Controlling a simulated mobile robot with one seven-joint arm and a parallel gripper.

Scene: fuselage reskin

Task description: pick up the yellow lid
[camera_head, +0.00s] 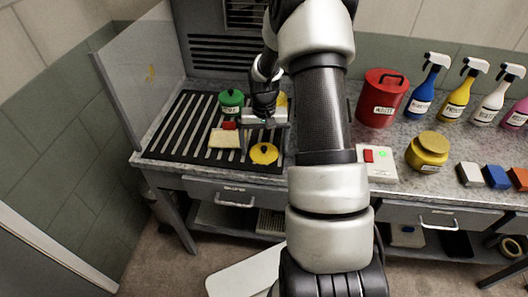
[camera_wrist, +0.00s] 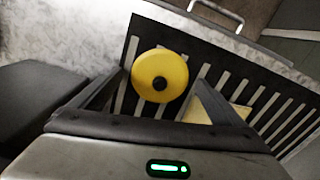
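The yellow lid (camera_head: 264,153) is a round disc with a black knob, lying flat on the black slatted rack (camera_head: 170,146) on the bench. In the wrist view the lid (camera_wrist: 172,65) shows between and beyond the two fingers of my gripper (camera_wrist: 160,78). My gripper (camera_head: 264,134) also shows in the head view, just behind the lid and above the rack. It is open and empty. I cannot tell exactly how high the fingertips are above the lid.
A cream block (camera_head: 224,139), a red piece (camera_head: 229,125) and a green pot (camera_head: 231,101) are left of my gripper. A yellow thing (camera_head: 283,99) is partly hidden behind it. A white switch box (camera_head: 378,166), red canister (camera_head: 383,98) and yellow jar (camera_head: 427,153) stand right.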

